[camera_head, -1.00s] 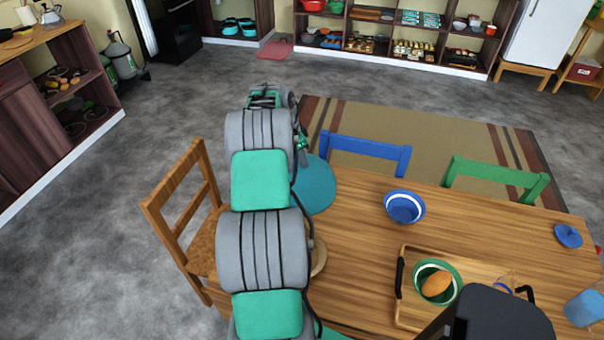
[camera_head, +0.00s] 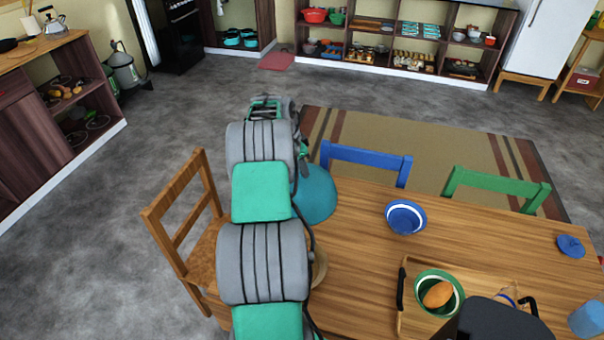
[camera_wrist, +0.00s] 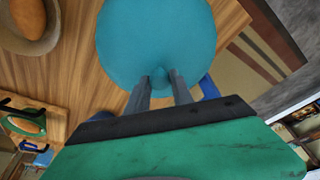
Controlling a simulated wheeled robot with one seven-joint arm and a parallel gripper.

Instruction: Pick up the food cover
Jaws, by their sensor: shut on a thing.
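The food cover is a teal dome (camera_head: 316,194) at the left end of the wooden table, partly hidden behind my arm in the head view. In the wrist view the teal dome (camera_wrist: 157,35) fills the upper middle, with a small knob at its near side. My gripper (camera_wrist: 160,82) has its two grey fingers on either side of that knob, shut on it. In the head view the fingers are hidden by my arm. I cannot tell whether the cover's rim touches the table.
A blue bowl (camera_head: 405,217) stands right of the cover. A wooden tray (camera_head: 411,322) holds a green bowl (camera_head: 455,310) with an orange-brown item. A wooden chair (camera_head: 183,228) is at the left; blue (camera_head: 367,160) and green (camera_head: 497,184) chairs line the far side.

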